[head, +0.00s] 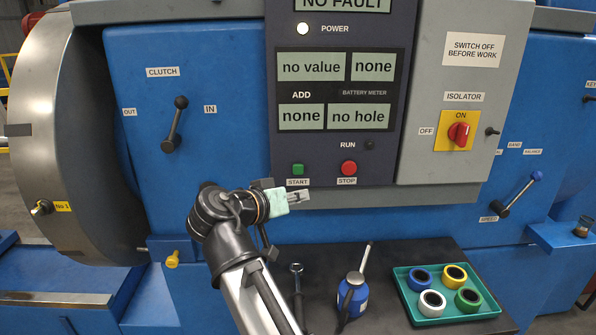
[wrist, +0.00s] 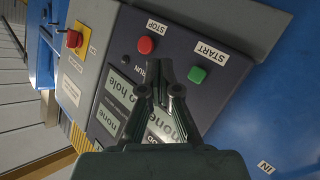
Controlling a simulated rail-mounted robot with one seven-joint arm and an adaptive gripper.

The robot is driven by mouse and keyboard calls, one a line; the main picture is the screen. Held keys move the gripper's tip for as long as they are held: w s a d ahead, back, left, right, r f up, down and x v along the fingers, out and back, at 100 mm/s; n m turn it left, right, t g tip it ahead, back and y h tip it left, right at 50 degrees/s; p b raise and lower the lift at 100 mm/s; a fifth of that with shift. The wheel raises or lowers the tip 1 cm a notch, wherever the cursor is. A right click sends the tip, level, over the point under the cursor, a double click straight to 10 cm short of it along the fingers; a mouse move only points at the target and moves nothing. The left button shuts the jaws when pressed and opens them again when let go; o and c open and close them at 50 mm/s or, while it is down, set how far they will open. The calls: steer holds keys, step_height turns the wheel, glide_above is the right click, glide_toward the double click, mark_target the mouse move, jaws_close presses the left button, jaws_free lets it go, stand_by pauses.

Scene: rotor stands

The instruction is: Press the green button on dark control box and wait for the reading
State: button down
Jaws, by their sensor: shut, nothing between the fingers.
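The dark control box (head: 325,150) stands upright on the blue machine in the head view. Its green START button (head: 298,169) is at the lower left, beside the red STOP button (head: 348,168). In the wrist view the green button (wrist: 197,75) is right of the fingertips and the red button (wrist: 145,45) is up and left of them. My gripper (head: 303,196) is shut and empty, just below the START label in the head view; I see no contact with the button. The displays read "NO FAULT", "no value", "none", "none" (head: 302,116) and "no hole" (head: 359,116). The POWER lamp (head: 302,29) is lit white.
A red isolator knob (head: 459,133) on yellow is at ON, right of the box. A clutch lever (head: 174,125) is at left, a speed lever (head: 518,195) at right. Below, a dark shelf holds a blue oil can (head: 353,296) and a green tray (head: 403,287) of coloured rings.

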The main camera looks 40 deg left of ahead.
mark_target(298, 169)
steer(key=w+a, duration=0.5)
steer(key=w, duration=0.1)
steer(key=shift+w+a+b, duration=0.3)
steer(key=shift+w+b, duration=0.1)
steer(key=shift+b, duration=0.05)
stand_by(1.4)
steer(key=shift+w+a+b, duration=0.3)
